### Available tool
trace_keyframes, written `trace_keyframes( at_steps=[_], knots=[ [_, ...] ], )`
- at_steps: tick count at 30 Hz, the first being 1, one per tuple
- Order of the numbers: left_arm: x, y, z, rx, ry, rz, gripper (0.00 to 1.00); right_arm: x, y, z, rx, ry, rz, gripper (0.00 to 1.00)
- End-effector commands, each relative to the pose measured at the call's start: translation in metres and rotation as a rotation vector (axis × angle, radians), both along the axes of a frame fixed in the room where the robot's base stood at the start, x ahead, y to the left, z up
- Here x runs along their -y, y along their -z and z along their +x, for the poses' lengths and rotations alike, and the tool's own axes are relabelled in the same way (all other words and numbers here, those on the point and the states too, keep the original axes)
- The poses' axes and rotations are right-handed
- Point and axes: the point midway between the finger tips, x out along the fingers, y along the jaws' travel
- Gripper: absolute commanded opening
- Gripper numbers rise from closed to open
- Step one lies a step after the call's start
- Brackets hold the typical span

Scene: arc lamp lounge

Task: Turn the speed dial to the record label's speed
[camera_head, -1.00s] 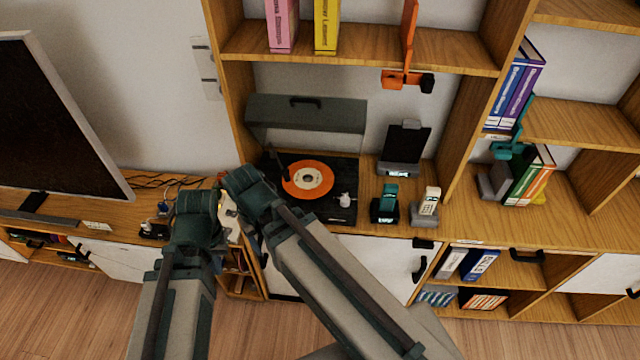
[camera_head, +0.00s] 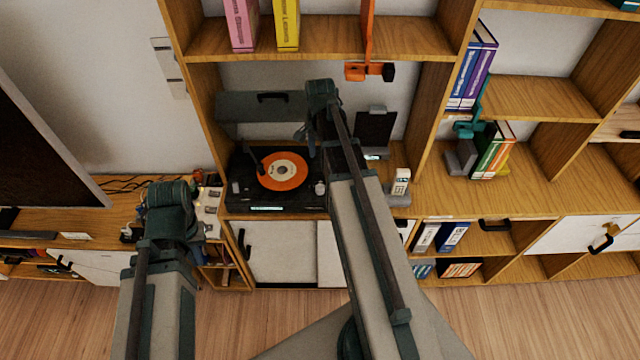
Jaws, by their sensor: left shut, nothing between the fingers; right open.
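The record player (camera_head: 238,196) stands on the shelf with its grey lid (camera_head: 240,107) raised. An orange record (camera_head: 283,182) with a pale label lies on the platter; the label's print is too small to read. A small pale knob (camera_head: 320,188) sits at the deck's right side, and a lit display strip (camera_head: 267,208) is on its front edge. My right gripper (camera_head: 304,133) is open above the deck's back right, partly hidden by its own arm. My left gripper (camera_head: 172,212) is shut and empty, left of the player; its fingertips are mostly hidden.
An orange bracket (camera_head: 369,71) hangs from the upper shelf. Cables and a white strip (camera_head: 210,200) lie left of the player.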

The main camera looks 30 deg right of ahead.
Motion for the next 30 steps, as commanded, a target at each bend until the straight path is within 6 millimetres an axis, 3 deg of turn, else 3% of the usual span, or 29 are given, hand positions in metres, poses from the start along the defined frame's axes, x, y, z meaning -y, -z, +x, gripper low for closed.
trace_keyframes(
  at_steps=[8,30],
  knots=[
    [0.0,0.021,0.0,0.0,0.001,0.0,0.0,-0.001,0.021,0.0,0.0,-0.003,0.0,0.69],
    [0.0,0.123,0.0,0.0,-0.001,0.0,0.0,-0.001,0.123,0.0,0.0,-0.004,0.0,0.69]
  ],
)
